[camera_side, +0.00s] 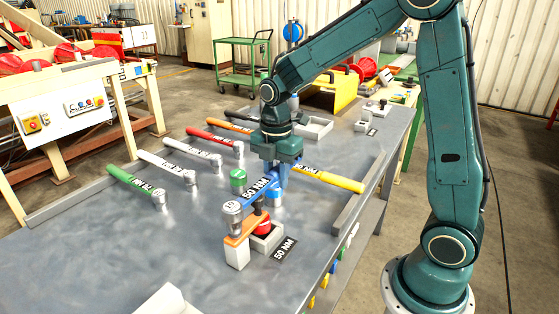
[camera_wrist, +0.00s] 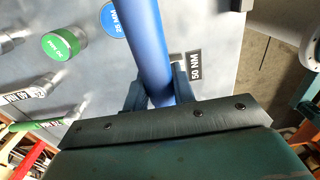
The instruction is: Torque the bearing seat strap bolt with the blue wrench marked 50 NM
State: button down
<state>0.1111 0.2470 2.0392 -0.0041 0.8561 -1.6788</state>
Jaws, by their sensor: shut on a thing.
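My gripper (camera_side: 277,172) is shut on the handle of the blue wrench (camera_side: 256,188), which bears a 50 NM label. In the wrist view the blue handle (camera_wrist: 150,45) passes between my two fingers (camera_wrist: 160,97). The wrench's round silver head (camera_side: 232,208) is over the left end of an orange strap (camera_side: 240,231). The strap lies across a grey bearing seat block (camera_side: 268,241) with a red round part (camera_side: 263,227). The bolt is hidden under the head, and I cannot tell whether the socket is fully on it.
A 50 NM plate (camera_side: 284,250) lies beside the seat. Green (camera_side: 130,180), white (camera_side: 166,162), red (camera_side: 210,137) and yellow (camera_side: 335,180) wrenches lie on the metal table (camera_side: 120,245). A green cap (camera_side: 238,178) stands left of my gripper. The front left table is mostly clear.

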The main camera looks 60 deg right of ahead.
jog(key=shift+f, duration=0.5)
jog(key=shift+r, duration=0.95)
dwell(0.3)
jog(key=shift+r, duration=2.35)
jog(key=shift+w, duration=0.1)
jog(key=w+a+f+m, duration=0.2)
jog(key=w+m, duration=0.2)
jog(key=m, duration=0.6)
jog(key=w+a+f+m, duration=0.2)
jog(key=w+m, duration=0.3)
jog(key=m, duration=0.6)
jog(key=shift+w, duration=0.25)
jog(key=shift+a, duration=0.15)
